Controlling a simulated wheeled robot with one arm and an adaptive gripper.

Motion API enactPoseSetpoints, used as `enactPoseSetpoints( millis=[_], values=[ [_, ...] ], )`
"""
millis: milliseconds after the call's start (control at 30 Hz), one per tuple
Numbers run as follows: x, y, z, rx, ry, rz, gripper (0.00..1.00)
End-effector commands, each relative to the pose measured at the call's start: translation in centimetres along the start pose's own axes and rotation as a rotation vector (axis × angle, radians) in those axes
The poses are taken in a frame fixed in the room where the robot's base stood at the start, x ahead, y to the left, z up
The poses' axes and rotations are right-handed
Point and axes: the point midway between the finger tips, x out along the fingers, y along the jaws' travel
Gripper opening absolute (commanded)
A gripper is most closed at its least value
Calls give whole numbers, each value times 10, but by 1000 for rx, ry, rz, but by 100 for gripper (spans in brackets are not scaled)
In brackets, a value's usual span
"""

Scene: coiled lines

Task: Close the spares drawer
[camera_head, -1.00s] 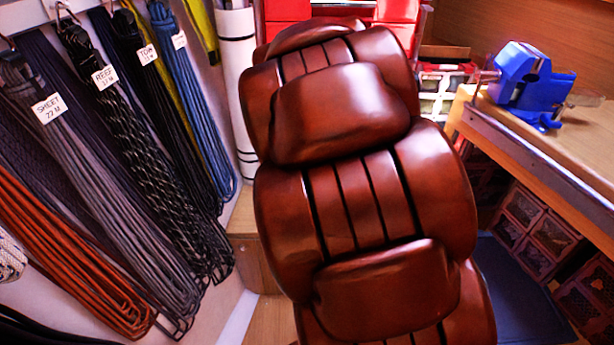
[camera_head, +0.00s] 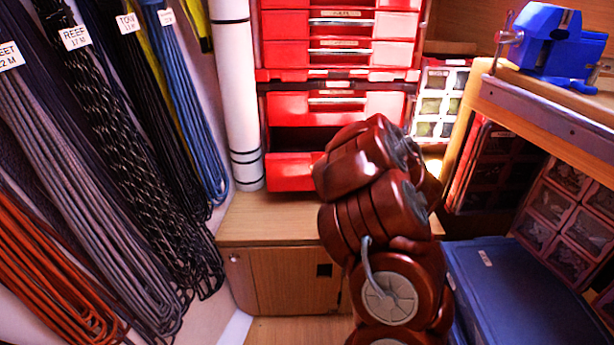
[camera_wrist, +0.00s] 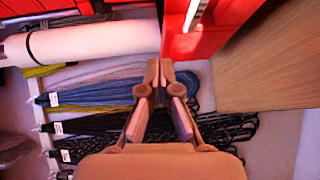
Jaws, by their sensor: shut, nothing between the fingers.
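A red drawer cabinet (camera_head: 272,52) stands at the back on a wooden locker. Its lowest drawer (camera_head: 290,172) is pulled out, with a dark opening above its front; I cannot read a label on it, so I cannot confirm that it is the spares drawer. The drawers above it look shut. In the wrist view my gripper (camera_wrist: 159,66) is shut and empty, its tips beside a red drawer face with a pale handle (camera_wrist: 195,14). Whether the tips touch it I cannot tell. In the head view my arm covers the right part of the low drawer and hides the gripper.
Coiled ropes (camera_head: 120,130) hang along the left wall. A white roll (camera_head: 234,90) stands left of the cabinet. A blue vise (camera_head: 545,45) sits on the bench at right. A blue box (camera_head: 520,290) lies below it. The wooden locker top (camera_head: 265,215) is clear at left.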

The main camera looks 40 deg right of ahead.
Motion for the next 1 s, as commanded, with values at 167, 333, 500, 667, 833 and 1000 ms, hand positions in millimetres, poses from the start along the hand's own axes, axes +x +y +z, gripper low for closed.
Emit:
enactPoseSetpoints(
  millis=[167,333,500,667,833,1000],
  values=[
    [-17,-29,-17,-5,105,90,0],
    [-24,-34,-25,-3,148,135,0],
    [-16,-32,-28,-4,155,142,0],
    [1,-29,-31,-5,157,141,0],
    [31,-25,-37,-4,157,143,0],
    [60,-20,-41,-5,157,147,0]
  ],
)
